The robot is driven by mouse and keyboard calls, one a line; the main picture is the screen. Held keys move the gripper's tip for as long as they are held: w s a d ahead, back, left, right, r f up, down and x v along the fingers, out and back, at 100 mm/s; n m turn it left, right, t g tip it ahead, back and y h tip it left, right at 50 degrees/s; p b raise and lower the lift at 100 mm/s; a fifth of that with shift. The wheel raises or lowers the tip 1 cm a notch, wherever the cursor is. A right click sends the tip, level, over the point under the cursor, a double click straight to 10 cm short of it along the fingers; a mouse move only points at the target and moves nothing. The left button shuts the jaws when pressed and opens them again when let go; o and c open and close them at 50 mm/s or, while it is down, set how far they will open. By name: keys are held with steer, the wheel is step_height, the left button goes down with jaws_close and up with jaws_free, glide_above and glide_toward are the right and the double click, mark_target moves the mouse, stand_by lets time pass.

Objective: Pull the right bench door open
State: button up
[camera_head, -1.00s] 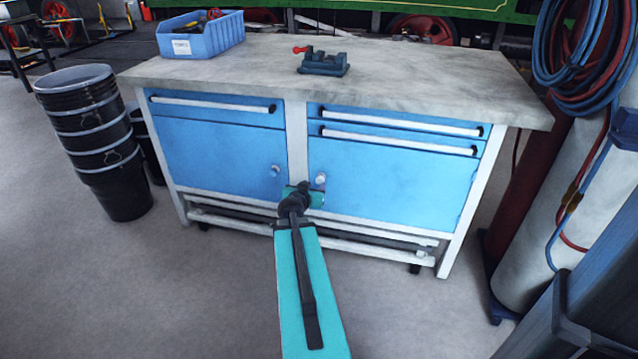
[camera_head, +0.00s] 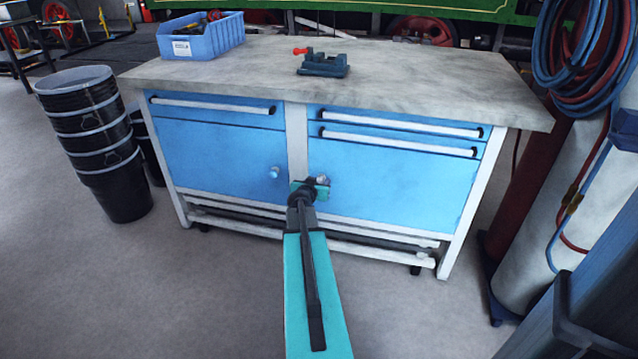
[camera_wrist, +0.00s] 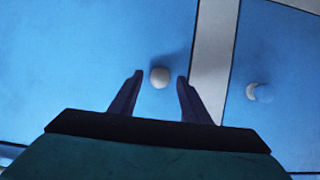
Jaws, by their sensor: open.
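The right bench door (camera_head: 395,175) is a blue panel below two drawers and looks closed. Its small round knob (camera_wrist: 160,77) shows in the wrist view, lined up between the tips of my open fingers. I see no finger touching it, and the exact depth is hard to judge. In the head view my gripper (camera_head: 318,184) is right at this knob and mostly hides it. The left bench door (camera_head: 215,158) also looks closed, with its own knob (camera_head: 275,172); that knob shows at the right of the wrist view (camera_wrist: 260,92).
The bench top (camera_head: 420,85) carries a blue bin (camera_head: 205,40) and a small vise (camera_head: 324,66). Stacked black buckets (camera_head: 98,140) stand at the left. Gas cylinders (camera_head: 545,200) with hoses (camera_head: 580,50) stand at the right. The floor before the bench is clear.

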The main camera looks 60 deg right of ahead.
steer(key=shift+w+d+f, duration=0.1)
steer(key=shift+d, duration=0.15)
jaws_close()
steer(key=shift+a, duration=0.1)
